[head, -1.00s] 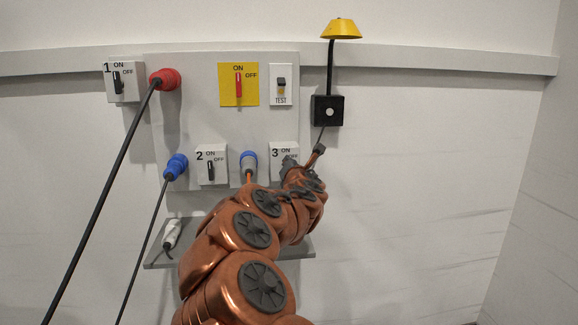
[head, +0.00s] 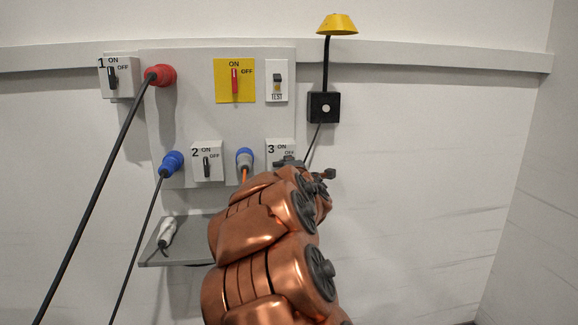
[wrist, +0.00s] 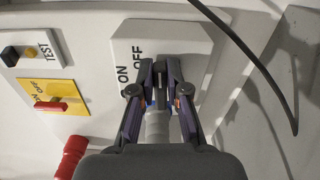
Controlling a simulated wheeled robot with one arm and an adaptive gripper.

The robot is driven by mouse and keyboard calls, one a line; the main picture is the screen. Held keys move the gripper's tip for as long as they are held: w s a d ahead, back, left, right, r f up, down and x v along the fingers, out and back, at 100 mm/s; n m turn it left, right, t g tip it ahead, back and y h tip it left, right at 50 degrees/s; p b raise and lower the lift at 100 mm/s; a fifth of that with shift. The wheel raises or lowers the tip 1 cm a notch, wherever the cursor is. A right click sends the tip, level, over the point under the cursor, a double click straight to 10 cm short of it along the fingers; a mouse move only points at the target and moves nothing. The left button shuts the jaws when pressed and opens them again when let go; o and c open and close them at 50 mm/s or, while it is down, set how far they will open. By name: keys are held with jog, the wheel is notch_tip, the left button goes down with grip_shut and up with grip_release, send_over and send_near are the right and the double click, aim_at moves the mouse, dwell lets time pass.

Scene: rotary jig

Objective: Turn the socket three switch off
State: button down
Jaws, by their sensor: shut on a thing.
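The socket three switch (head: 280,147) is a white box marked 3, ON and OFF at the lower right of the grey panel. In the wrist view its white face (wrist: 185,42) shows ON and OFF sideways. My gripper (wrist: 160,80) is at this face, its two dark fingers closed around the switch's dark knob. The fingers cover most of the knob, so I cannot tell which mark it points to. In the head view my arm hides the lower part of the box, and the fingers are hard to make out.
A grey plug with a blue collar (head: 245,158) is just left of box three. Switch two (head: 207,161), switch one (head: 116,77), the red main switch (head: 235,82) and the test switch (head: 277,80) share the wall. A yellow-topped lamp (head: 337,24) stands upper right; its black cable hangs nearby.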

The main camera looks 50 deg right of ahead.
jog(key=shift+f+m, duration=0.2)
jog(key=shift+m, duration=0.4)
jog(key=c, duration=1.2)
grip_release()
jog(key=shift+o, duration=0.2)
jog(key=shift+s+r, duration=0.1)
jog(key=v, duration=1.1)
jog(key=shift+s+a, duration=0.3)
